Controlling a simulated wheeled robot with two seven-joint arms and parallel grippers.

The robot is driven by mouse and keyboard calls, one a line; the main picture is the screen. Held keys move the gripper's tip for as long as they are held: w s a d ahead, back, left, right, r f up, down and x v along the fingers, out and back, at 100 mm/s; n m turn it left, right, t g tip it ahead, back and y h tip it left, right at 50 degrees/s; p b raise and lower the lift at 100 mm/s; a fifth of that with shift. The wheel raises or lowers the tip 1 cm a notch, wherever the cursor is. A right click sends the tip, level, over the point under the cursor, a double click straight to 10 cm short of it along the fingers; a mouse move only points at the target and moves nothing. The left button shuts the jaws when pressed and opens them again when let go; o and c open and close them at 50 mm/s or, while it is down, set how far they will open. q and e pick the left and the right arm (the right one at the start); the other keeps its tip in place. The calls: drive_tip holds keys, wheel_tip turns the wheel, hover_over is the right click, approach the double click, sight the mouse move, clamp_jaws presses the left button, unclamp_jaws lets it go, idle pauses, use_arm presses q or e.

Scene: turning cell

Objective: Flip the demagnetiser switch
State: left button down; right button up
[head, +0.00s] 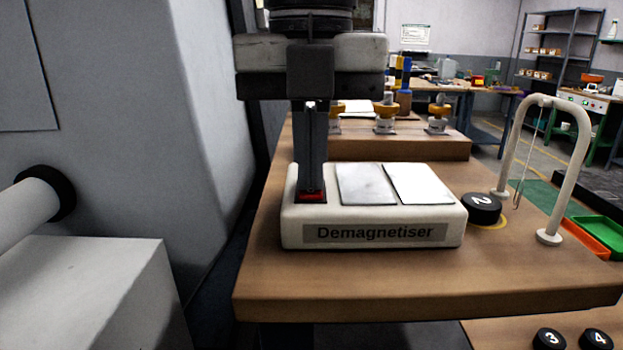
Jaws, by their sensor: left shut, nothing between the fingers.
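The demagnetiser (375,208) is a cream box with a dark-lettered label on its front. It stands on the wooden bench, with two pale metal plates (390,184) on its top. Its red switch (313,197) is at the left end of the top. My left gripper (312,188) points straight down over the switch, with its fingers shut and empty. The fingertips are at or just above the switch and hide most of it. I cannot tell whether they touch it or which way the switch is set. My right gripper is not in view.
A black disc marked 2 (481,208) sits right of the box, beside a cream arch (549,170) with a hanging hook. A raised wooden block (420,142) with tool holders stands behind. A grey machine wall (140,120) is at left. The bench front (430,285) is clear.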

use_arm(q)
drive_tip(key=shift+r+p, duration=1.9)
drive_tip(key=shift+r, duration=1.5)
wheel_tip(320, 180, down, 3)
drive_tip(key=shift+r, duration=0.2)
wheel_tip(320, 180, down, 5)
drive_tip(key=b, duration=0.4)
drive_tip(key=shift+r, duration=0.3)
